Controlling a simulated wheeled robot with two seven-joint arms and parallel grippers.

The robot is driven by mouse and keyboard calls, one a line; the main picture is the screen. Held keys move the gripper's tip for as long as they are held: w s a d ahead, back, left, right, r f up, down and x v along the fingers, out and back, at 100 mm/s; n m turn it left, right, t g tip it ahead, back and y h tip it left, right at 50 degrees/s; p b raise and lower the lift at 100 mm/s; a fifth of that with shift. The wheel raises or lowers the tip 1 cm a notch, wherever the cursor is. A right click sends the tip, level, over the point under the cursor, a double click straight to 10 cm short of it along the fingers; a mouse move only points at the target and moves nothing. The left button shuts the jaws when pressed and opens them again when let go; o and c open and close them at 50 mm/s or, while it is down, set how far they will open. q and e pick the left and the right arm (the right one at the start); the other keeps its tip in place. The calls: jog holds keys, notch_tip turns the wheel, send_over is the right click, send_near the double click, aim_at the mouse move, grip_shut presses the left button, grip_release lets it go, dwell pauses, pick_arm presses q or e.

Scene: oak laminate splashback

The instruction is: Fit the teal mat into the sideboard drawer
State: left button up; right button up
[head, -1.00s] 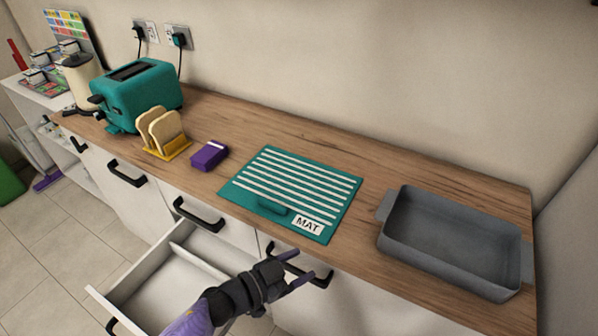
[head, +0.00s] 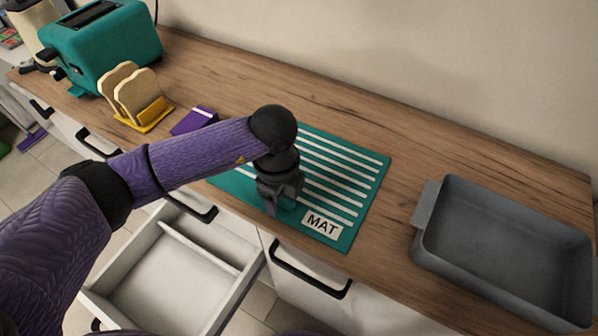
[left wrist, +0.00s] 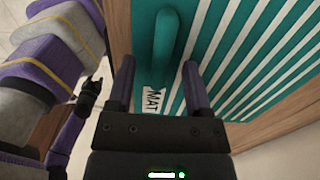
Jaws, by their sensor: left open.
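The teal mat (head: 345,190) with white stripes and a MAT label lies flat on the wooden worktop. Its raised teal handle (left wrist: 165,40) shows in the left wrist view, ahead of and between my fingers. In the head view my gripper mostly hides that handle. My left gripper (head: 280,200) is open and points down over the mat's front part; its fingers also show in the left wrist view (left wrist: 158,85). The sideboard drawer (head: 165,285) is pulled open below the worktop, with a divider inside and no contents visible.
A grey baking tray (head: 505,250) stands right of the mat. A purple box (head: 195,120), a yellow toast rack (head: 150,115) with bread and a teal toaster (head: 100,45) stand to the left. The worktop behind the mat is clear.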

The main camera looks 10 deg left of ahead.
pick_arm(q)
jog(key=shift+f, duration=0.4)
grip_shut()
